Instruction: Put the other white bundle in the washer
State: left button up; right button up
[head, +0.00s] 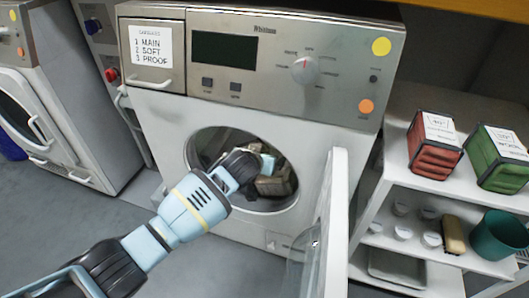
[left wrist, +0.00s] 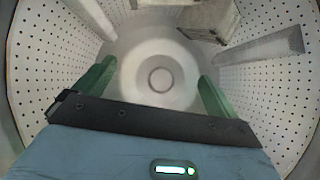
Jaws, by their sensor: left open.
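The washer (head: 165,110) stands ahead with its round door (head: 335,225) swung open to the right. My left arm reaches into its drum, and the left gripper is largely hidden there in the head view. In the left wrist view, the left gripper (left wrist: 156,75) is open, its green fingers apart with nothing between them. A greyish-white bundle (left wrist: 213,18) lies in the drum (left wrist: 55,50), beyond the fingers at upper right. Beige-grey cloth (head: 277,184) also shows in the drum in the head view. My right gripper is not in view.
A white shelf unit (head: 385,205) stands at right with a red container (head: 433,155), a green container (head: 497,165), several small cups, a brush (head: 453,235) and a teal bucket (head: 499,235). Another machine (head: 60,120) stands at left. Grey floor lies open at lower left.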

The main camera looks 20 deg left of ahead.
pick_arm(q)
jog(key=p+v, duration=0.2)
jog(key=v, duration=0.3)
dwell(0.7)
